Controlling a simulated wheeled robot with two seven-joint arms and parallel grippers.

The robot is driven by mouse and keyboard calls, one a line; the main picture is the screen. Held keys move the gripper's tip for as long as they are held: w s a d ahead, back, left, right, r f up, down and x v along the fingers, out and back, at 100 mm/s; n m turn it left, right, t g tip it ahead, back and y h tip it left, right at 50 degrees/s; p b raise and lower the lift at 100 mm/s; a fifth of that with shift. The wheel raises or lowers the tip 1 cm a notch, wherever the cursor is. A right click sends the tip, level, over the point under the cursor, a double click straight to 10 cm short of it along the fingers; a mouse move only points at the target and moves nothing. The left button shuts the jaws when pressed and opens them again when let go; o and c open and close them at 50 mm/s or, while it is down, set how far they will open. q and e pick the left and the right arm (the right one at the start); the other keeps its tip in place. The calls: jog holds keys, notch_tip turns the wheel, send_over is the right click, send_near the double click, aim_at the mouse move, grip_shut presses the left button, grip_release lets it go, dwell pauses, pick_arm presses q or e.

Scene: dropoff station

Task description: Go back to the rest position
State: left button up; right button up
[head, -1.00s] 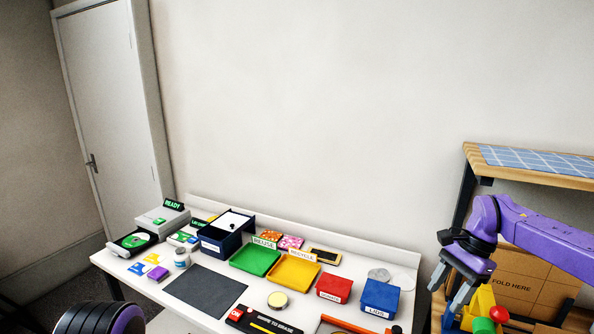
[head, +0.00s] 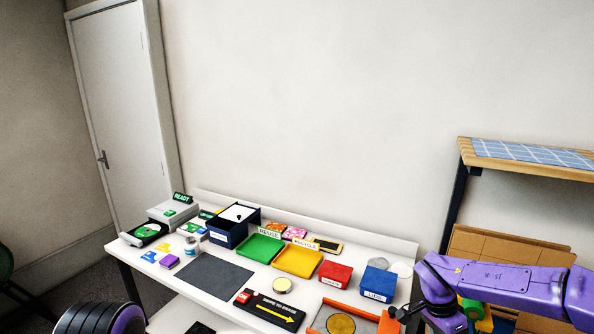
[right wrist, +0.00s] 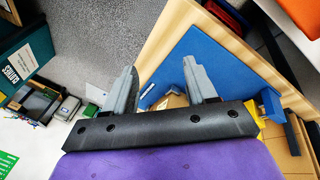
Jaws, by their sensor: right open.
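My right arm reaches in from the right in the head view and bends down near the right end of the white table (head: 222,262). Its fingers are hidden in that view. In the right wrist view my right gripper (right wrist: 160,80) is open, with its two grey fingers apart and nothing between them. Beyond the fingers is a blue surface with a wooden edge (right wrist: 172,30). My left gripper is not in view; only a dark rounded part of my own shows at the lower left of the head view.
The table holds a green tray (head: 258,248), a yellow tray (head: 298,262), a red box (head: 335,274), a blue box (head: 378,283) and a dark mat (head: 207,277). A wooden shelf (head: 525,152) stands at the right, with cardboard boxes (head: 490,250) below. A door (head: 118,100) is at the left.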

jog(key=s+a+f+n+t+h, duration=0.1)
jog(key=s+f+n+t+h, duration=0.15)
jog(key=s+f, duration=0.35)
jog(key=s+f+n+t+h, duration=0.2)
jog(key=s+f+t+h, duration=0.15)
jog(key=f, duration=0.45)
jog(key=s+a+f+n+y, duration=0.2)
jog(key=s+f+y, duration=0.1)
jog(key=s, duration=0.8)
jog(key=s+a+f+n+y, duration=0.1)
jog(key=s+f+n+y, duration=0.15)
jog(key=s, duration=0.75)
pick_arm(q)
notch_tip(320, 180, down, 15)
jog(key=b, duration=1.4)
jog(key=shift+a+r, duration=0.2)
pick_arm(e)
notch_tip(320, 180, down, 15)
jog(key=shift+w+m, duration=0.3)
jog(key=shift+w, duration=0.15)
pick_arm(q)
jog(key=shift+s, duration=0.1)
pick_arm(e)
jog(key=shift+w, duration=0.15)
